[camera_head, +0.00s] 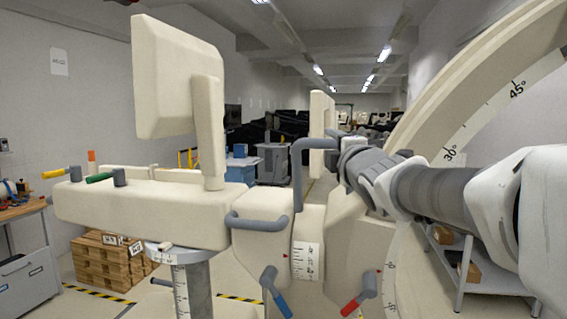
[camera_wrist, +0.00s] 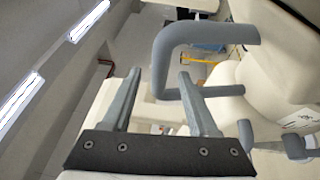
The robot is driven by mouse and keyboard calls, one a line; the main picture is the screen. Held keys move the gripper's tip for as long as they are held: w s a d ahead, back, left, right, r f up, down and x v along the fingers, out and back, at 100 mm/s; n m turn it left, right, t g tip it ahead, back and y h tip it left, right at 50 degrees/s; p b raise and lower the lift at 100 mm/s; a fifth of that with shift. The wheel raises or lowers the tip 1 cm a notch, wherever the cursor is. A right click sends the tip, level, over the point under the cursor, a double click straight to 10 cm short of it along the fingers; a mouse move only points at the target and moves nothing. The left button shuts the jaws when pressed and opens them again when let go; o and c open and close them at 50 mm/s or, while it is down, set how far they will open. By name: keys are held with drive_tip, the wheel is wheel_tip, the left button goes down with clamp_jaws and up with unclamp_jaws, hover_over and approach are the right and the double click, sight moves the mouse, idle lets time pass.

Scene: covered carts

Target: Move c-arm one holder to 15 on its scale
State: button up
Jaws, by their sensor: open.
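The c-arm (camera_head: 150,208) is a large cream machine with a big curved arc (camera_head: 440,110) at the right. Its holder block carries a white scale drum (camera_head: 308,262) with a red pointer at its left edge; the numbers are too small to read. A grey bent handle (camera_head: 297,165) rises above the drum. My gripper (camera_head: 333,150) is at the upper end of this handle. In the wrist view my gripper (camera_wrist: 159,75) is open and empty, and one bar of the handle (camera_wrist: 162,60) shows between its fingers. I cannot tell how deep the bar sits.
A second grey handle (camera_head: 258,222), a blue lever (camera_head: 275,290) and a red lever (camera_head: 358,292) stick out below. A column scale (camera_head: 182,290) stands at lower left. A flat cream panel (camera_head: 178,85) rises at left. A shelf cart (camera_head: 470,265) stands behind my arm.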

drive_tip(key=s+b, duration=0.1)
drive_tip(key=s, duration=0.9)
drive_tip(key=shift+d+f, duration=0.45)
drive_tip(key=shift+s, duration=0.1)
idle(0.5)
drive_tip(key=s+d+f+m+g+h, duration=0.1)
drive_tip(key=s+f+m+g+h, duration=0.1)
drive_tip(key=s+f+m+g, duration=0.5)
drive_tip(key=s+d+f+m+h, duration=0.15)
drive_tip(key=f+m, duration=0.35)
drive_tip(key=f, duration=0.5)
drive_tip(key=s+a+f+m+g+y, duration=0.1)
drive_tip(key=s+a+f+m+g, duration=0.1)
drive_tip(key=s+f, duration=0.4)
drive_tip(key=s+a+f+m+g+y, duration=0.1)
drive_tip(key=s+a+f+m+g, duration=0.1)
drive_tip(key=s+f+m+g, duration=0.2)
wheel_tip(320, 180, down, 3)
drive_tip(key=s+m, duration=0.1)
drive_tip(key=s, duration=0.2)
drive_tip(key=shift+a+r, duration=0.2)
